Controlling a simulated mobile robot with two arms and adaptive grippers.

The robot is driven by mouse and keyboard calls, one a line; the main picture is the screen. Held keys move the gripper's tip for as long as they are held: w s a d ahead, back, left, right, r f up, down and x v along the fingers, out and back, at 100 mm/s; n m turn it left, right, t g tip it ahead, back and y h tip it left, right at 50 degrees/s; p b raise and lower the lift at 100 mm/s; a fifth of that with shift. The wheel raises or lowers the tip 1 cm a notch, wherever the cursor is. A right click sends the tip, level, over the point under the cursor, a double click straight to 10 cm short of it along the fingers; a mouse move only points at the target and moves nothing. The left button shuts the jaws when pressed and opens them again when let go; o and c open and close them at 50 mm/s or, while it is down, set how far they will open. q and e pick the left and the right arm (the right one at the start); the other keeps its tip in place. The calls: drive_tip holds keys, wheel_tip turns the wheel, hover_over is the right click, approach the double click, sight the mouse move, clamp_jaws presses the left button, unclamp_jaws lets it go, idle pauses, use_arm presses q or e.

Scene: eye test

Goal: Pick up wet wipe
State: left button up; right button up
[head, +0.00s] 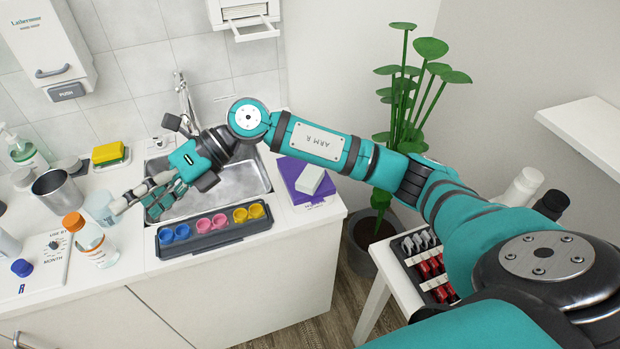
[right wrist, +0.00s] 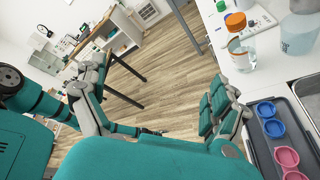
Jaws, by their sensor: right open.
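My right gripper (head: 136,205) is open and empty, over the counter and the sink's left front edge, well left of the purple pack. The purple pack is not in the right wrist view.
A tray (head: 215,238) of blue, pink and yellow cups lies before the sink (head: 235,185). An orange-capped bottle (head: 90,240), a metal cup (head: 58,192) and a yellow sponge (head: 108,153) stand left. A plant (head: 405,100) stands right, beyond the counter.

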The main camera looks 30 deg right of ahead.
drive_tip(key=w+d+f+n+h, duration=0.1)
drive_tip(key=w+d+f+h, duration=0.1)
drive_tip(key=d+h, duration=0.3)
drive_tip(key=w+d+f+h, duration=0.2)
drive_tip(key=d, duration=0.5)
drive_tip(key=w+d+r+h, duration=0.15)
drive_tip(key=d+h, duration=0.35)
drive_tip(key=d, duration=0.8)
drive_tip(key=m+g+h+p, duration=0.1)
drive_tip(key=m+h+p, duration=0.1)
drive_tip(key=h, duration=0.1)
hover_over(310, 175)
drive_tip(key=f, duration=0.5)
drive_tip(key=a+f, duration=0.1)
drive_tip(key=f, duration=0.1)
drive_tip(key=shift+f, duration=0.4)
drive_tip(key=f, duration=0.2)
drive_tip(key=f+p, duration=0.1)
drive_tip(key=d+f+p, duration=0.1)
drive_tip(key=f, duration=0.1)
drive_tip(key=shift+f, duration=0.35)
drive_tip(key=c, duration=0.9)
drive_tip(key=shift+c, duration=0.2)
drive_tip(key=shift+r, duration=0.1)
